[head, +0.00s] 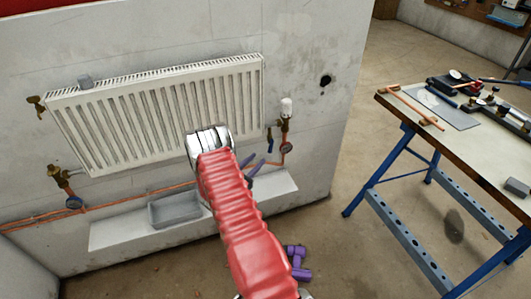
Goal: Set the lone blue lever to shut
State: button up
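A small blue lever (269,145) shows below the right end of the white radiator (160,110), left of the right-hand copper pipe. It hangs roughly upright in the picture; its pivot is too small to make out. My red-sleeved arm reaches up from the bottom centre toward the wall. My gripper (255,166), with dark bluish fingers, is just below and left of the lever, apart from it in the picture. The two fingers look spread with nothing between them. My arm hides the wall and pipe behind it.
A grey tray (174,210) sits on the ledge (112,236). A purple tool (298,262) lies on the floor. A workbench (470,150) stands right.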

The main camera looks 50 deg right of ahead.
aim_at(271, 146)
jog(key=d, duration=0.8)
jog(key=shift+w+d, duration=0.15)
jog(key=shift+c, duration=0.6)
grip_shut()
jog(key=shift+w, duration=0.1)
